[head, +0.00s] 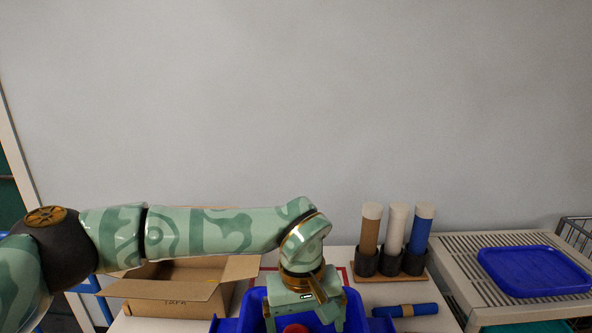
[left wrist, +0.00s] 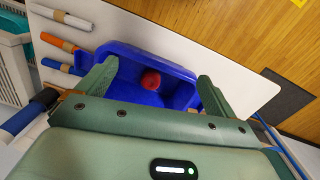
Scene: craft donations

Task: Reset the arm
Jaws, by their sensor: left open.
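My left arm reaches across the head view from the left, bent down at the wrist. My left gripper (head: 304,319) points down over a blue bin (head: 226,325). In the left wrist view the two fingers of my left gripper (left wrist: 155,78) are spread apart with nothing between them. The blue bin (left wrist: 128,54) lies beyond the fingers. A red round thing (left wrist: 151,79) lies in the bin; a bit of the red thing (head: 295,328) also shows in the head view at the lower edge. My right gripper is not in view.
An open cardboard box (head: 165,290) stands left of the bin, under my left arm. Brown, white (head: 396,228) and blue tubes stand in dark cups at the right. A blue roll (head: 405,311) lies before them. A blue tray (head: 535,271) sits on a rack farther right.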

